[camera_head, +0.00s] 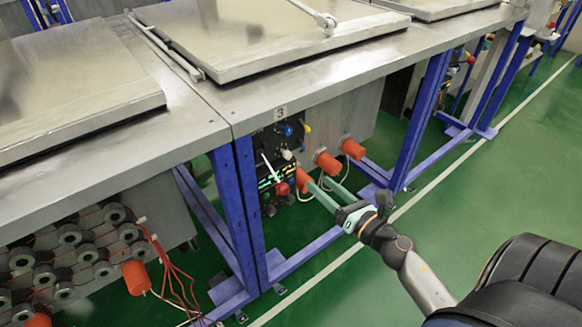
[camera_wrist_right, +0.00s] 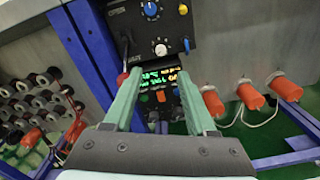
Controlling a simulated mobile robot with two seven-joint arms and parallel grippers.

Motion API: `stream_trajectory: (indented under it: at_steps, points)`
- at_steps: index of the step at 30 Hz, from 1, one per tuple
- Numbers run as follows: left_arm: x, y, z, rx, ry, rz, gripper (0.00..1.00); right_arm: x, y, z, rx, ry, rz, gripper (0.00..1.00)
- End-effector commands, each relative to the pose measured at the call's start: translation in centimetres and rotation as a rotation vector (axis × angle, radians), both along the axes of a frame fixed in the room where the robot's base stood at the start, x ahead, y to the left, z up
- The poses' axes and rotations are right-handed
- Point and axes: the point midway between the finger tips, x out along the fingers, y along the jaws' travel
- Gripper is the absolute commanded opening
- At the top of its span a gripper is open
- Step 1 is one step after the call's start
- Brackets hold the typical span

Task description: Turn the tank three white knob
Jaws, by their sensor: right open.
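The tank three white knob (camera_head: 286,154) is small and sits on the dark control panel (camera_head: 267,142) below the label 3. In the right wrist view the white knob (camera_wrist_right: 161,49) shows between and just beyond the fingertips. A blue knob is above it. My right gripper (camera_head: 317,181) has two long teal fingers, open and empty, pointing toward the panel from the lower right. In the right wrist view the gripper (camera_wrist_right: 159,75) spreads either side of the lit displays, with the knob apart from both fingers. My left gripper is not in view.
A red-ended lever (camera_head: 282,188) hangs at the panel's left. Orange cylinders (camera_head: 328,163) with white cables stand right of the panel. Blue table legs (camera_head: 237,215) flank it on the left. The steel tabletop (camera_head: 258,99) overhangs above. The green floor in front is clear.

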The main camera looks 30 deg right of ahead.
Motion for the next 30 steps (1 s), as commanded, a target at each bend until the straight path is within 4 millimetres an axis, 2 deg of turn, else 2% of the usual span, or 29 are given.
stream_trajectory:
  at_steps: [3,8,21,30]
  points:
    - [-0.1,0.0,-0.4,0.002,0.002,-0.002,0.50,0.2,-0.2,-0.1,-0.068,-0.006,0.007,0.56]
    - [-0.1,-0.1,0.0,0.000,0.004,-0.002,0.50,1.3,-0.2,0.1,-0.079,-0.009,0.009,0.56]
    - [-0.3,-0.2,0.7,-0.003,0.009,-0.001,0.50,9.0,0.4,0.1,-0.074,-0.008,0.006,0.56]
    - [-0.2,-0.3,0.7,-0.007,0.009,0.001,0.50,12.2,0.7,0.0,-0.073,-0.007,0.007,0.56]
